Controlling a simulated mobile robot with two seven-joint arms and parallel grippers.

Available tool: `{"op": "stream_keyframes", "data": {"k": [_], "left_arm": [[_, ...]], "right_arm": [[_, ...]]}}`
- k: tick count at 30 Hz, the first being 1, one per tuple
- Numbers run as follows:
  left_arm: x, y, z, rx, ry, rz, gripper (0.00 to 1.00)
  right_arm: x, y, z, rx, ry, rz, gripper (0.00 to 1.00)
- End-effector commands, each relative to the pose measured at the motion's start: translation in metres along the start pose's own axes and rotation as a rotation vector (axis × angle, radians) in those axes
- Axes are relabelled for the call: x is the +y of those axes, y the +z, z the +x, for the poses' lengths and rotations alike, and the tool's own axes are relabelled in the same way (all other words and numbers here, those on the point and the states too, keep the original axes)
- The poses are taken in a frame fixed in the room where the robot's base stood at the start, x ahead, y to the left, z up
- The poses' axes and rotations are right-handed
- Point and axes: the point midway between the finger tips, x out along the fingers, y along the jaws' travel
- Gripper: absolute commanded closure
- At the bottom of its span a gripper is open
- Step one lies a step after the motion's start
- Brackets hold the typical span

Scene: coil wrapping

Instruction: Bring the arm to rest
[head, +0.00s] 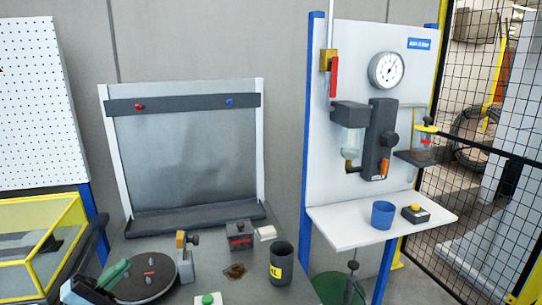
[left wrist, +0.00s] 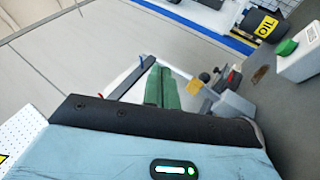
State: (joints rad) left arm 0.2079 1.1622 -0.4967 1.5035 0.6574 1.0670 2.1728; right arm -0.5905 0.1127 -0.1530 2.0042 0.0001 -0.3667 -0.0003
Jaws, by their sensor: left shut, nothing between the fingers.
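In the left wrist view the fingers (left wrist: 161,84) lie side by side with no gap. I cannot tell whether they touch the disc. My right gripper is not in view.
A dark cup with a yellow label (head: 281,264), a grey box (head: 239,235) and a green button box (head: 208,299) stand on the bench. A white shelf (head: 345,233) holds a blue cup (head: 383,215). A yellow-framed case (head: 40,235) stands at left.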

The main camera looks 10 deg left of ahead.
Motion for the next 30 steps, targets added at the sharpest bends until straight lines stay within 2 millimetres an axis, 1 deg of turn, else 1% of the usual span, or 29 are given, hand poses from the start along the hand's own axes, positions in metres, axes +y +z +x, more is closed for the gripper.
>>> {"op": "stream_keyframes", "data": {"k": [1, 3, 6, 12, 19, 20, 21, 26, 30], "left_arm": [[-0.017, 0.011, 0.002, 0.022, 0.046, -0.053, 1.0], [-0.037, 0.025, 0.006, 0.048, 0.1, -0.114, 1.0], [-0.06, 0.044, 0.013, 0.081, 0.168, -0.191, 1.0], [-0.089, 0.073, 0.026, 0.128, 0.264, -0.303, 1.0], [-0.112, 0.103, 0.042, 0.172, 0.355, -0.407, 1.0], [-0.115, 0.106, 0.042, 0.18, 0.35, -0.404, 1.0], [-0.121, 0.108, 0.037, 0.194, 0.3, -0.351, 1.0], [-0.144, 0.12, 0.023, 0.232, 0.138, -0.17, 1.0], [-0.168, 0.134, 0.006, 0.243, -0.03, 0.019, 1.0]], "right_arm": [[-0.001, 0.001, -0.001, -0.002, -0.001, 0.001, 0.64], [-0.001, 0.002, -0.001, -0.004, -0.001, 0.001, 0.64], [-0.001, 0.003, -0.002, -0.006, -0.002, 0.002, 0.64], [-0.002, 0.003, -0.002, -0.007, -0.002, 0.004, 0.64], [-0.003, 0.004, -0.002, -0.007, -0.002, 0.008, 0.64], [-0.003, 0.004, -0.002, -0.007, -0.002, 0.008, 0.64], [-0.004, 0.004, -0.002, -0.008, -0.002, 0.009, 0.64], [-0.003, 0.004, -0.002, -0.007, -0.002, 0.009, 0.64], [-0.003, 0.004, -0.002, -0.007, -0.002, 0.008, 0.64]]}}
